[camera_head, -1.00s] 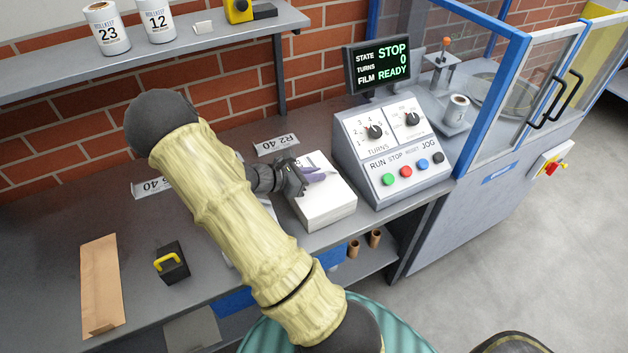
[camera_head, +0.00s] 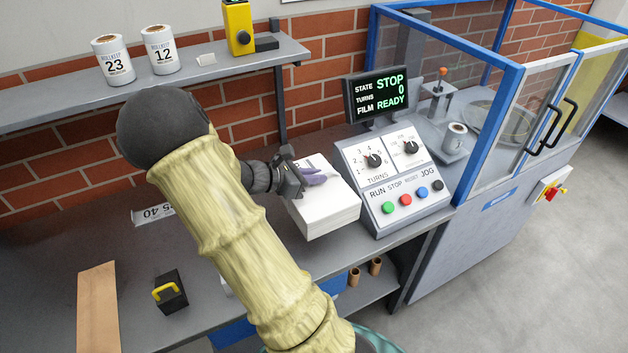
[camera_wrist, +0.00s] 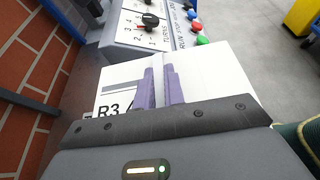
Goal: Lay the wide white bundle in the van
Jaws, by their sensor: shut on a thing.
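A thick white bundle (camera_head: 332,214) is at the bench's right part, left of the control box. My gripper (camera_head: 312,177) reaches over its top from the left, with purple fingers shut on it. The bundle appears held a little above the bench and roughly level. In the wrist view the fingers (camera_wrist: 162,84) close on a narrow raised band across the top of the white bundle (camera_wrist: 218,78); a label partly reading "R3" shows beside them. The bundle's underside is hidden. No van is in view.
The control box (camera_head: 440,196) and its screen (camera_head: 377,95) stand close right of the bundle. A blue-framed wrapping machine (camera_head: 487,190) is beyond. A black block with yellow handle (camera_head: 170,293) and brown board (camera_head: 98,310) lie on the bench (camera_head: 215,320). A shelf (camera_head: 190,80) runs above.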

